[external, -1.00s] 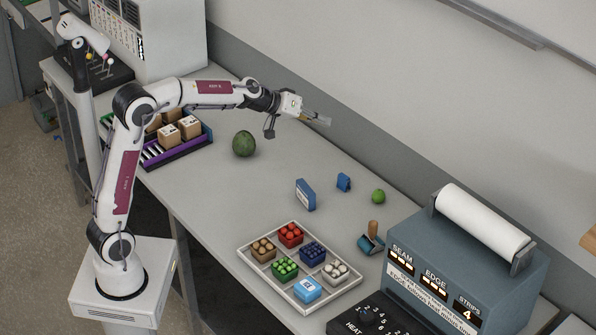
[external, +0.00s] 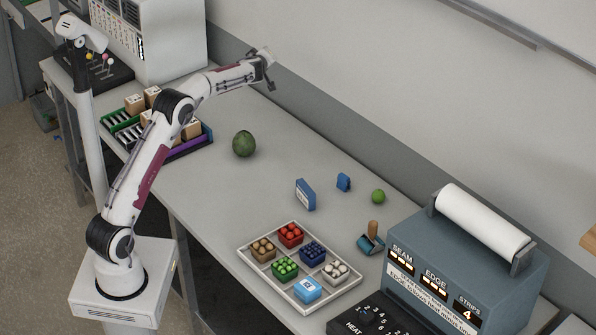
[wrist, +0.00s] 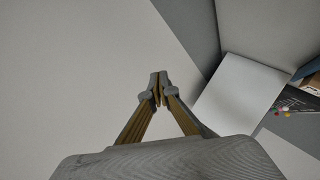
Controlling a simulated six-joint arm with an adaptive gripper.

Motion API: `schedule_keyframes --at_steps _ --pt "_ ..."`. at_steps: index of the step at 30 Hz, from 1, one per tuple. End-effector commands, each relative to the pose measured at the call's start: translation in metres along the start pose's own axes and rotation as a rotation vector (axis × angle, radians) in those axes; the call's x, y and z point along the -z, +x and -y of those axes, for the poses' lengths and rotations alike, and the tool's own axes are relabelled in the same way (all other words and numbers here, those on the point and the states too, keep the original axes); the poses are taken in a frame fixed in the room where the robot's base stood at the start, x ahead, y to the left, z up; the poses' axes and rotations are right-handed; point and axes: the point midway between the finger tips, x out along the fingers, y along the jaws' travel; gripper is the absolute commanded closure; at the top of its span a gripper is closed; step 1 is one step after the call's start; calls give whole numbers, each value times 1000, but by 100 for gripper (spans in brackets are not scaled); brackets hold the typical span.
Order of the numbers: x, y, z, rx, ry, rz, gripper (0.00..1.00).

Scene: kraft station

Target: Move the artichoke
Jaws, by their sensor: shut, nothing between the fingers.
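The artichoke is most likely the round dark green item (external: 244,144) on the left-middle of the table in the external view; its surface is too small to make out in detail. It stands alone, with nothing touching it. My gripper is raised above the back of the table, up and to the right of the green item, and its fingers are hard to see in the external view. In the wrist view my gripper (wrist: 158,82) shows its fingertips together with nothing between them. The green item is not in the wrist view.
A rack with brown boxes (external: 190,129) stands left of the green item.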

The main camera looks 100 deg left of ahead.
Motion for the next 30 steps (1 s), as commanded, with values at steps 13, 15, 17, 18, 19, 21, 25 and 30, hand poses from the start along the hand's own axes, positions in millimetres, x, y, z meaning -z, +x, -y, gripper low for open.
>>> schedule_keyframes --at_steps 13,15,17,18,19,21,25,30 --pt "26 36 130 433 -119 -44 100" --pt "22 33 144 494 -130 -20 100" --pt "16 29 154 545 -135 9 100" --pt "12 26 159 576 -137 32 100" --pt "8 22 161 598 -138 52 100" --pt "-2 12 166 647 -137 102 100" --pt "-15 -11 167 719 -126 212 100" --pt "-37 -46 169 801 -68 384 100"
